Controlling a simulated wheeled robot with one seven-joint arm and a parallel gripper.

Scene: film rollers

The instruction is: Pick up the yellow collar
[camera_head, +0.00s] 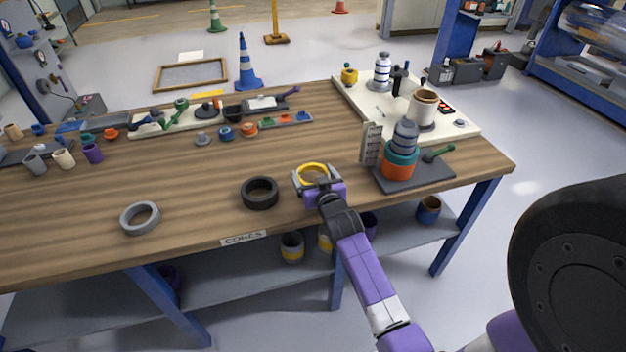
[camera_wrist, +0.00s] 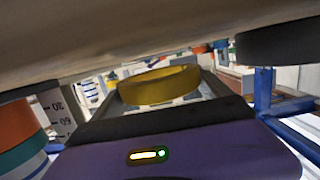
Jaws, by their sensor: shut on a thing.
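The yellow collar (camera_head: 314,170) is a ring near the front edge of the wooden workbench. My gripper (camera_head: 316,180) is shut on the yellow collar, with its grey jaws at the collar's sides. In the wrist view the yellow collar (camera_wrist: 160,88) sits between the jaws of my gripper (camera_wrist: 162,98). I cannot tell whether the collar touches the bench top or is slightly above it.
A black ring (camera_head: 260,192) lies just left of my gripper and a grey ring (camera_head: 140,217) farther left. A ruled upright plate (camera_head: 371,145) and a stack of orange and teal rings (camera_head: 398,165) stand close on the right. The bench middle is clear.

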